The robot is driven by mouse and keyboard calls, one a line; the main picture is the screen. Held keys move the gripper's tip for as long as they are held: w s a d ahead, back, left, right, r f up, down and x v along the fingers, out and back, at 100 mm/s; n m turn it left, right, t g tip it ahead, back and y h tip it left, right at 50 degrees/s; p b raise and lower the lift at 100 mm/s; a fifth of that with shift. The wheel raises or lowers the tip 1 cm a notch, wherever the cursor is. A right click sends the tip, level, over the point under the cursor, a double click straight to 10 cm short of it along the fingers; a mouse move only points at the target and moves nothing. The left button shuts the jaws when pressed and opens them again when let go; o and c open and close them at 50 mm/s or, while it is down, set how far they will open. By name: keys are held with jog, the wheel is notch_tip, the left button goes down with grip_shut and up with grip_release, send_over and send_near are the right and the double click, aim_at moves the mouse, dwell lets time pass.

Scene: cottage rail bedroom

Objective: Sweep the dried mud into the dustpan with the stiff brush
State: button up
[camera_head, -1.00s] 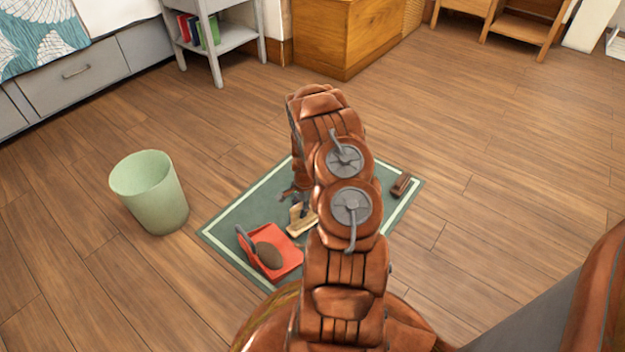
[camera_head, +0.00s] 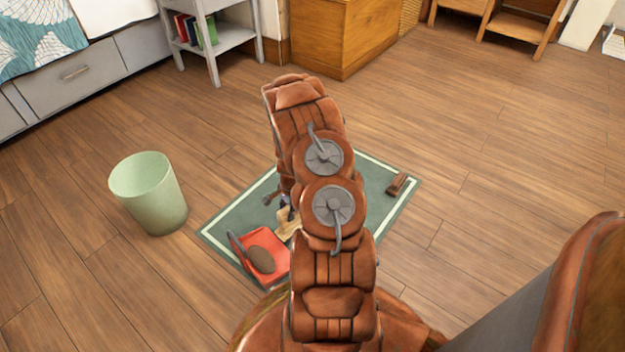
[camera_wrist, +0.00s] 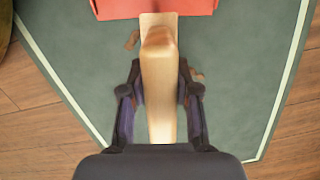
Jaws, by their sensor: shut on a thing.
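The wooden stiff brush (camera_wrist: 158,90) is between the fingers of my gripper (camera_wrist: 160,82), which is shut on it. In the wrist view the brush's far end touches or overlaps the near edge of the red dustpan (camera_wrist: 195,6). Its bristles are hidden. In the head view the dustpan (camera_head: 275,267) lies on the mat, with a dark brown lump (camera_head: 261,260), perhaps dried mud, in it. The brush (camera_head: 287,224) is right beside it, partly behind my arm. Small brown bits (camera_wrist: 132,40) lie on the mat beside the brush; another is at the right finger.
The green mat (camera_head: 230,222) has a pale border. A brown block (camera_head: 397,184) lies near its right corner. A pale green bin (camera_head: 150,195) stands left of the mat. A grey side table (camera_head: 232,38) and a wooden cabinet (camera_head: 335,40) are behind.

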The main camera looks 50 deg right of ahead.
jog(key=shift+r+p, duration=1.2)
jog(key=shift+r, duration=1.35)
jog(key=shift+w, duration=0.1)
